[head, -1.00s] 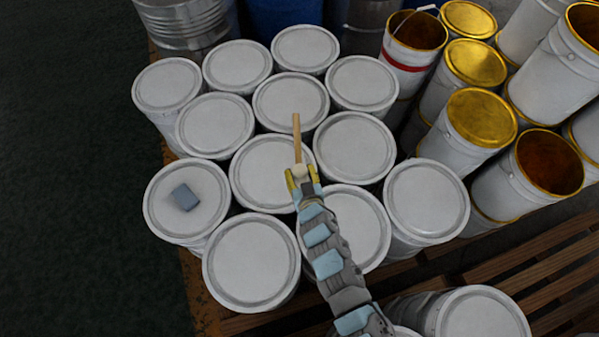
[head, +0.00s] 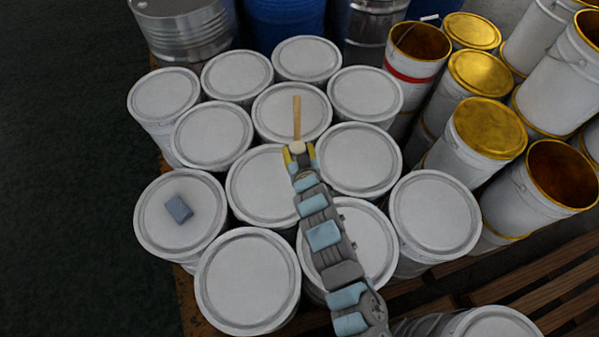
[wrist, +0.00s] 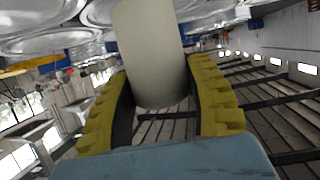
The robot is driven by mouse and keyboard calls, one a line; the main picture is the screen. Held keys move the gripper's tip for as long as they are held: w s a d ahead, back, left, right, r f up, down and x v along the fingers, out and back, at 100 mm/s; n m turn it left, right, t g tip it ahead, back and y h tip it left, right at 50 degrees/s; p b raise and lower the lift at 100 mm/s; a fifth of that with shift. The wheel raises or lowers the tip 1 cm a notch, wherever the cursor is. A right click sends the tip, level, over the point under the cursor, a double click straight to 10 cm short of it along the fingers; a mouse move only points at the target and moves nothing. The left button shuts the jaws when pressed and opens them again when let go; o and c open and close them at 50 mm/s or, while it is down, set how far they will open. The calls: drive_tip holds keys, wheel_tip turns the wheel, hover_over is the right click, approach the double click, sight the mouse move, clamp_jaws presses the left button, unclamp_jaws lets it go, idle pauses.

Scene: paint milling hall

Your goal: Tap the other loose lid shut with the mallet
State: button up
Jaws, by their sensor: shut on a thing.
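My gripper (head: 299,158) is shut on the mallet and holds it over the middle of the group of white lidded pails. The mallet's wooden handle (head: 297,117) points away toward the back, over a back-middle lid (head: 272,101). Its pale head (head: 298,148) is at the fingertips; in the wrist view a pale cylinder (wrist: 150,50), seemingly this head, is between the yellow fingers. White lids lie below, including a middle lid (head: 258,185), a lid to its right (head: 357,160) and a front lid (head: 248,281). I cannot tell which lid is loose.
A blue-grey block (head: 179,209) lies on the left lid (head: 158,235). Open and gold-lidded pails (head: 488,128) stand at the right. A steel drum (head: 185,35) and a blue drum (head: 284,22) stand behind. Wooden slats (head: 530,282) show at front right; dark floor is clear at left.

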drive_tip(key=w+a+r+b, duration=0.2)
drive_tip(key=w+b, duration=0.2)
drive_tip(key=w, duration=0.1)
drive_tip(key=shift+w+d+f+b, duration=0.1)
drive_tip(key=shift+f+b, duration=0.9)
drive_tip(key=shift+f, duration=1.05)
drive_tip(key=shift+w+f+b, duration=0.1)
drive_tip(key=shift+f+b, duration=0.9)
drive_tip(key=shift+f, duration=1)
drive_tip(key=shift+r, duration=0.1)
drive_tip(key=shift+r+p, duration=1.25)
drive_tip(key=shift+r, duration=0.9)
drive_tip(key=shift+f+b, duration=1.7)
drive_tip(key=shift+f, duration=1.05)
wheel_tip(320, 180, up, 6)
drive_tip(key=p, duration=0.3)
drive_tip(key=shift+r+p, duration=0.25)
drive_tip(key=shift+p, duration=0.05)
